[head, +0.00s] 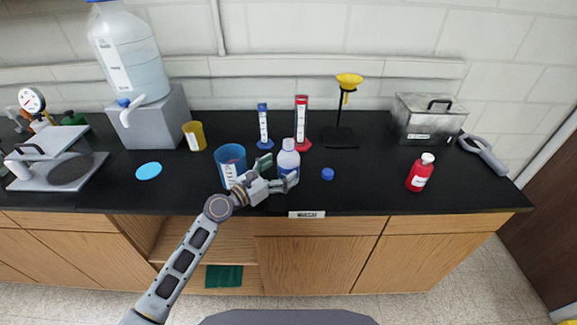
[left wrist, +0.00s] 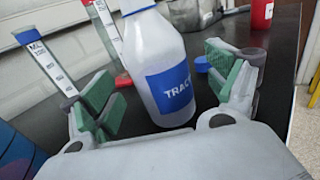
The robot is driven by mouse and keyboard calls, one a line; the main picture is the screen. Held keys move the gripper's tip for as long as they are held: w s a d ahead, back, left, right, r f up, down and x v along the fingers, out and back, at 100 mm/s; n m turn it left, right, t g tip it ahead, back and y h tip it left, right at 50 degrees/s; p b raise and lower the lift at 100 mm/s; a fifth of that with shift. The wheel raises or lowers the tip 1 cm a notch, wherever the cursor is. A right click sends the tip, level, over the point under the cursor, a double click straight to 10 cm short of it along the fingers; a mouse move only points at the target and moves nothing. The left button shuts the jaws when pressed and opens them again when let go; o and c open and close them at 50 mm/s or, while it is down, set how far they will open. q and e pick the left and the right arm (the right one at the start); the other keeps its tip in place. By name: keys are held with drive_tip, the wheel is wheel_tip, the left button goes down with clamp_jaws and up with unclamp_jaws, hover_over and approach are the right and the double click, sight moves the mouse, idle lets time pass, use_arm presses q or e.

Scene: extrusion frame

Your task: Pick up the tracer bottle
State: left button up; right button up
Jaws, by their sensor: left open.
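The tracer bottle (head: 288,160) is a whitish bottle with a blue label, standing upright on the black bench. In the left wrist view the bottle (left wrist: 160,65) stands between my open fingers, its label reading "TRAC". My left gripper (head: 276,174) is open with its fingers on either side of the bottle. In the left wrist view the green finger pads of the gripper (left wrist: 168,95) show gaps to the bottle on both sides. The bottle's top is cut off in that view. My right gripper is not in view.
A blue cup (head: 230,160) stands just left of the gripper. Blue (head: 263,128) and red (head: 301,125) graduated cylinders stand behind the bottle. A small blue cap (head: 327,174) lies to its right. A red bottle (head: 420,173) stands farther right, with clear bench between.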

sight(289, 141)
use_arm(q)
drive_tip(key=shift+x, duration=2.25)
drive_tip(key=shift+c, duration=0.4)
drive_tip(key=shift+a, duration=0.1)
drive_tip(key=c, duration=1.3)
drive_tip(key=shift+r, duration=0.1)
wheel_tip(289, 141, up, 8)
drive_tip(key=p, duration=0.3)
drive_tip(key=shift+r, duration=0.95)
